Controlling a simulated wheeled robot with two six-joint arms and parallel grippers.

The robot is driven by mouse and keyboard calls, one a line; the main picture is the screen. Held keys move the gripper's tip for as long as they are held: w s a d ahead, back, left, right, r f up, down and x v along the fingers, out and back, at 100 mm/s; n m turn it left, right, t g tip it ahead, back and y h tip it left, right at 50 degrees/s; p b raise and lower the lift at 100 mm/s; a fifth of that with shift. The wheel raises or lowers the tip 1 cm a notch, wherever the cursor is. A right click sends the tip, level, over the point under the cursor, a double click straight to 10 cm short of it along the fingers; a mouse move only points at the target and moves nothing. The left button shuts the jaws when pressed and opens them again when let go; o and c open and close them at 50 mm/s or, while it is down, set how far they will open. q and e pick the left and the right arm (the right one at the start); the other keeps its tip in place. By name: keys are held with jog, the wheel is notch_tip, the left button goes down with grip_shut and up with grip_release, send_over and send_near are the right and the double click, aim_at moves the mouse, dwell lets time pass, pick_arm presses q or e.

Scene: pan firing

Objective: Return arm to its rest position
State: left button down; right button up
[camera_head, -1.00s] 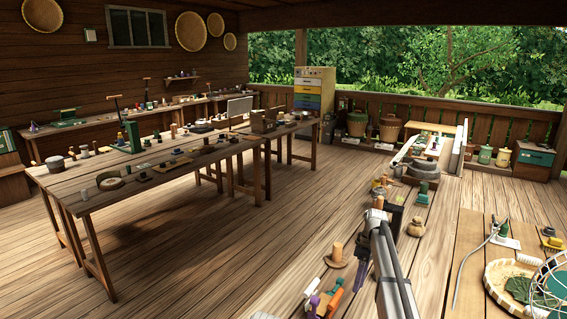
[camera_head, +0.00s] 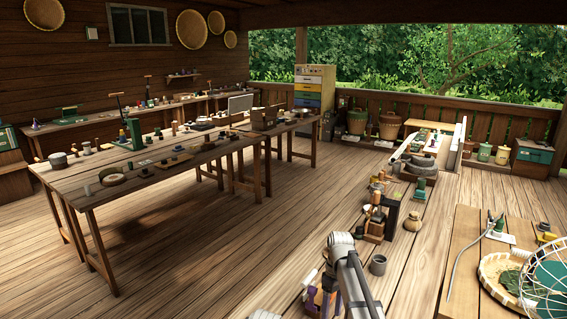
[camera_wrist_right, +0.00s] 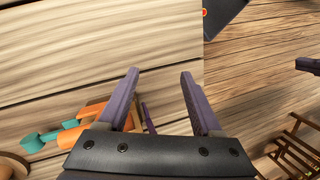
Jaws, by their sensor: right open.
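My right arm (camera_head: 350,270) reaches up from the bottom of the head view, a grey link bent at the top over the near wooden bench. In the right wrist view my right gripper (camera_wrist_right: 159,72) has its two purple fingers spread apart. Only pale wood shows between the fingertips, so it holds nothing. Orange and teal handled tools (camera_wrist_right: 68,132) lie on the wood beside and partly behind the left finger. My left gripper is not in view.
A grey cup (camera_head: 378,265) stands right of my arm. Behind it are a dark stand (camera_head: 389,212) and a small tan pot (camera_head: 413,222). A woven tray (camera_head: 492,268) and a wire dome (camera_head: 550,275) are at the right. Open floor lies left of the bench.

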jog(key=s+a+m+t+h, duration=0.1)
jog(key=s+a, duration=0.3)
jog(key=s, duration=0.7)
jog(key=s+a+m+t+h, duration=0.1)
jog(key=s+a+m, duration=0.2)
jog(key=s, duration=0.8)
jog(key=shift+s+a+f+m+t, duration=0.2)
jog(key=shift+a+f+m+t, duration=0.15)
jog(key=shift+a, duration=0.45)
